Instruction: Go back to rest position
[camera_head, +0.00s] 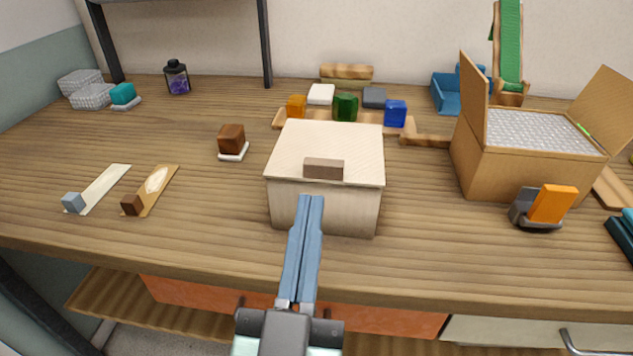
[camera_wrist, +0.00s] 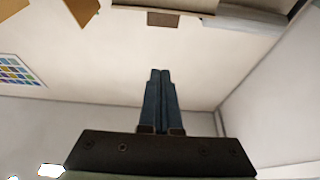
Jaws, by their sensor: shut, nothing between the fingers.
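My gripper (camera_head: 312,199) is in front of the wooden box in the head view, its two blue-grey fingers pressed together and pointing away from me. It holds nothing. In the wrist view the fingers (camera_wrist: 161,74) also lie side by side, with a plain pale surface and wall behind them. The pale wooden box (camera_head: 285,205) with a brown block handle (camera_head: 323,169) stands on the table beyond the fingertips. The fingertips overlap its front face in the picture; I cannot tell the gap.
An open cardboard box (camera_head: 520,172) stands at the right, with an orange block on a dark holder (camera_head: 551,204) before it. Coloured blocks sit on a wooden board (camera_head: 430,139) behind.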

